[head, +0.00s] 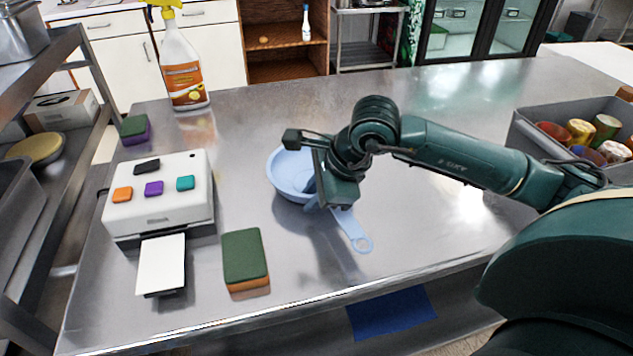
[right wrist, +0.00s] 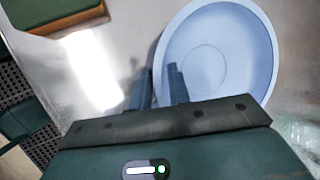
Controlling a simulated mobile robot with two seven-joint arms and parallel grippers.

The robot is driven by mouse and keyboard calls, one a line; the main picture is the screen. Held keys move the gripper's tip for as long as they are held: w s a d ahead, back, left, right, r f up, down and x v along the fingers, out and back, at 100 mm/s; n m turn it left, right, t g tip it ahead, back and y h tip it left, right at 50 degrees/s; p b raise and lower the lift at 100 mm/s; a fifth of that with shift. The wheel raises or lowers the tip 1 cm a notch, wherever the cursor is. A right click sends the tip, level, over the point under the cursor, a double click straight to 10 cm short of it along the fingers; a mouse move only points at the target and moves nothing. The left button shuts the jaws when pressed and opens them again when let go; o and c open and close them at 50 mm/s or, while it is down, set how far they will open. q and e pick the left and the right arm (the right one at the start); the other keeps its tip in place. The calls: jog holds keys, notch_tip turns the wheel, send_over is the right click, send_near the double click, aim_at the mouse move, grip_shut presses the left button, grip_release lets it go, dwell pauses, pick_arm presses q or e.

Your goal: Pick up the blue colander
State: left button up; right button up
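The blue colander (head: 285,172) is a pale blue bowl with a long flat handle, standing on the metal counter in the head view. Its handle points toward the counter's front edge. In the right wrist view the colander (right wrist: 225,55) fills the upper right, and its handle is hidden. My right gripper (head: 312,190) is down at the bowl's near right side, covering part of the rim. In the right wrist view my right gripper (right wrist: 160,72) has a narrow gap between its fingers, one finger over the bowl and one at its rim. Contact is unclear. My left gripper is not in view.
A green and orange sponge (head: 246,258) and a white box with coloured buttons (head: 158,200) lie left of the colander. A spray bottle (head: 183,70) and a green and purple sponge (head: 135,129) stand farther back. A grey bin (head: 545,142) of cans is at right. The counter behind the colander is clear.

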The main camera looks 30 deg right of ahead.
grip_shut()
jog(key=shift+r, duration=0.15)
